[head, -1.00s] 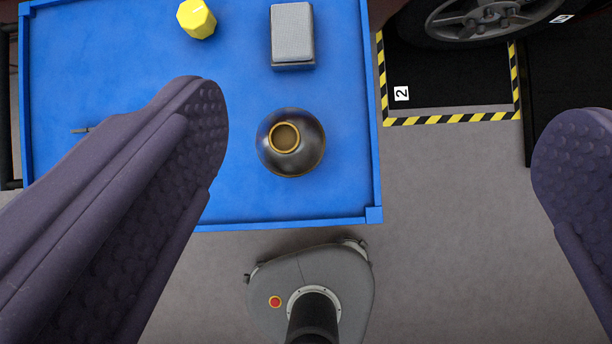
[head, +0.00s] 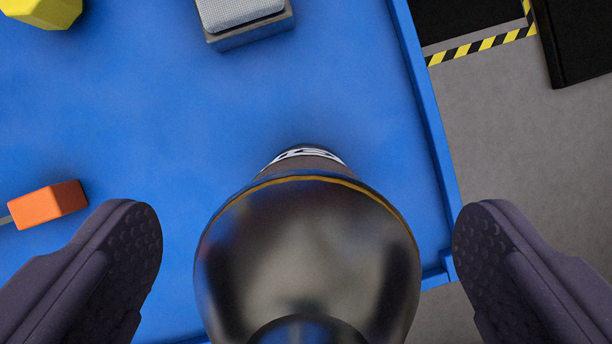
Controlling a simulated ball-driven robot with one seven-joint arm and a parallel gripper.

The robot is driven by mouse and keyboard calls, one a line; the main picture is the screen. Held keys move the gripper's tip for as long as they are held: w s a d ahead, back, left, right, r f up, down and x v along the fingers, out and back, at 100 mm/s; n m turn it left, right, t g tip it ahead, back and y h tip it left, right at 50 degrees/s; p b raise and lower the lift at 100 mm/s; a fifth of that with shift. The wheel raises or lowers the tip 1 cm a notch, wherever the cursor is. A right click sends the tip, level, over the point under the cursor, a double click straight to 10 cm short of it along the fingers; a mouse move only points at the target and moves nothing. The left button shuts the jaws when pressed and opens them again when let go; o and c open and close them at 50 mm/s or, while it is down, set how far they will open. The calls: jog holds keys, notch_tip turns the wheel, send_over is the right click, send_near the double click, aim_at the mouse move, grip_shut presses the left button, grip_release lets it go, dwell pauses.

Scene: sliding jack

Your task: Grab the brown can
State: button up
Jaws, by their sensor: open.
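The brown can (head: 310,245) stands on the blue tabletop (head: 330,90). Its glossy dark rounded top fills the lower middle of the view, with a thin gold band at the shoulder. A sliver of brown side with white lettering shows beyond the band; the rest of the side is hidden. My gripper (head: 307,225) is open, with one dark purple finger left of the can and the other right of it. Gaps show between the can and both fingers in the picture. The near end of the can is cut off by the bottom edge.
A grey block with a textured top (head: 240,15) and a yellow object (head: 42,10) are farther back. The table's raised blue edge (head: 425,130) runs along the right, with grey floor beyond.

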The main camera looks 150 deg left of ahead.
jog(key=shift+f, duration=0.1)
jog(key=shift+c, duration=0.2)
grip_shut()
